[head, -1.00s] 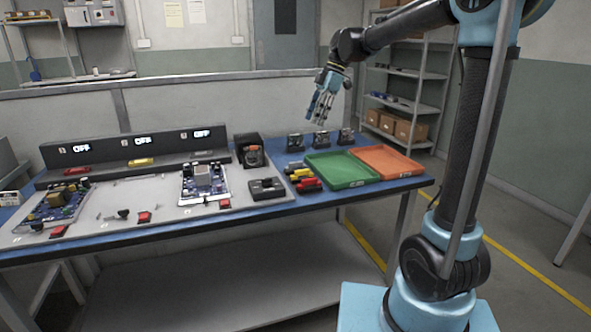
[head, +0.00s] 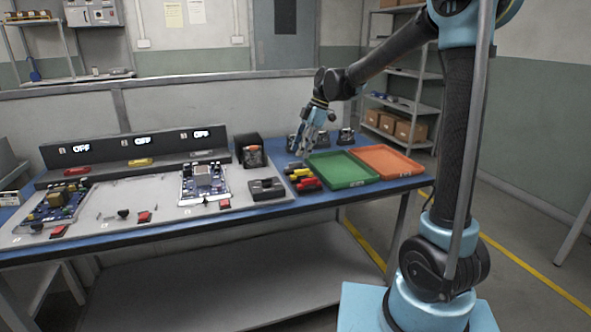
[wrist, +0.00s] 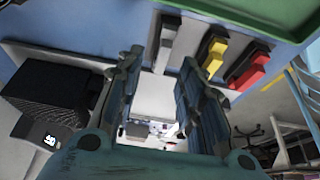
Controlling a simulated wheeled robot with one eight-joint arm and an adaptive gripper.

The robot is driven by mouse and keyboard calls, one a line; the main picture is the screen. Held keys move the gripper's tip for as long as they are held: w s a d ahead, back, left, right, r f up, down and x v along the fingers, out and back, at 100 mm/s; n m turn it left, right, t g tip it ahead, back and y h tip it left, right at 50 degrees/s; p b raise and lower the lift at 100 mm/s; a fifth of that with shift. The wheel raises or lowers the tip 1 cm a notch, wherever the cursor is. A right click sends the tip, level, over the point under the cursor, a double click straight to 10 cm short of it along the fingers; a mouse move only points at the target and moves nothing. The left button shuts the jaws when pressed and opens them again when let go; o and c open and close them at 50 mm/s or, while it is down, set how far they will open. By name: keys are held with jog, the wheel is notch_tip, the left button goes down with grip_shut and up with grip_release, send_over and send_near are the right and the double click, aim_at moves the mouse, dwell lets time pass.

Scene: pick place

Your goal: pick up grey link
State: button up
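The grey link (wrist: 167,43) shows in the wrist view as a pale grey bar on a dark base, left of a yellow link (wrist: 215,52) and a red link (wrist: 248,70). In the head view the yellow link (head: 299,173) and red link (head: 308,184) lie beside the green tray; the grey link is small and hard to make out there. My gripper (head: 301,152) is low over the table behind these links. In the wrist view its fingers (wrist: 162,66) are apart, with the grey link just beyond the tips. I see nothing held.
A green tray (head: 336,182) and an orange tray (head: 418,168) are to the right of the links. A black box-shaped device (head: 248,150) stands left of my gripper. Several small dark devices (head: 346,137) stand behind the trays. Circuit boards (head: 188,198) lie further left.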

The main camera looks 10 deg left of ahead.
jog(key=shift+x, duration=2.55)
jog(key=shift+s+d, duration=0.1)
jog(key=shift+s, duration=0.1)
grip_shut()
